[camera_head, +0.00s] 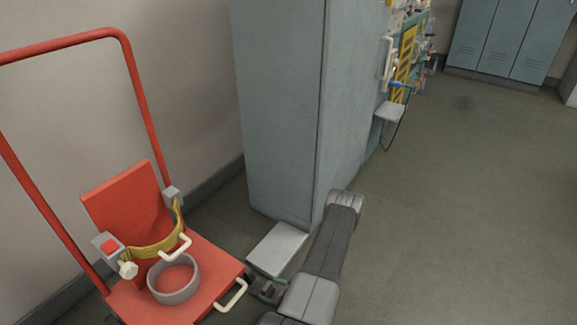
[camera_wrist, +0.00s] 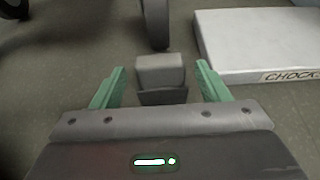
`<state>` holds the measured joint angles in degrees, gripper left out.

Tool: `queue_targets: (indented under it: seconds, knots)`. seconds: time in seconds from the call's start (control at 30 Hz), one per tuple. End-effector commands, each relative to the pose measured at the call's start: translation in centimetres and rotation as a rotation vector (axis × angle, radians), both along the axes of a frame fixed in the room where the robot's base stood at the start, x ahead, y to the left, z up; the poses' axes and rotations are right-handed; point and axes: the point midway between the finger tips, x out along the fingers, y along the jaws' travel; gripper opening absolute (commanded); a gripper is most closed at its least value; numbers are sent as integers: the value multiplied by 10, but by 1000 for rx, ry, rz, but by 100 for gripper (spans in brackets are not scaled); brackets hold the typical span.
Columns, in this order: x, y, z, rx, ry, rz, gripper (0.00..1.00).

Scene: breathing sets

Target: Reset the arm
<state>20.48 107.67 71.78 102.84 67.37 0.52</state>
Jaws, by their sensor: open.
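My arm (camera_head: 328,245) reaches forward from the bottom of the head view, bends at a grey joint, and folds down to the left. My gripper (camera_head: 266,291) is low, close to the floor beside the red cart. In the wrist view my gripper (camera_wrist: 160,68) has its two green fingers spread wide apart. A small grey block with a darker near face (camera_wrist: 160,72) shows between and just beyond the fingertips. There are visible gaps between it and both fingers, so it is not gripped.
A pale box marked "CHOCKS" (camera_wrist: 262,45) lies right of the gripper; it also shows in the head view (camera_head: 278,249). A dark wheel (camera_wrist: 155,22) stands ahead. The red cart (camera_head: 217,265) is left, a tall cabinet (camera_head: 280,110) ahead. Floor at right is open.

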Motion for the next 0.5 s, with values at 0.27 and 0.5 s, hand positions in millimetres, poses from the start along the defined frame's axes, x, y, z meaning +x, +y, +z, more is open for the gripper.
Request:
queue_targets:
  seconds: [0.27, 0.5]
  knots:
    - [23, 36, -20, 0, -1, 4, 69]
    - [26, 38, -9, 0, 0, -1, 69]
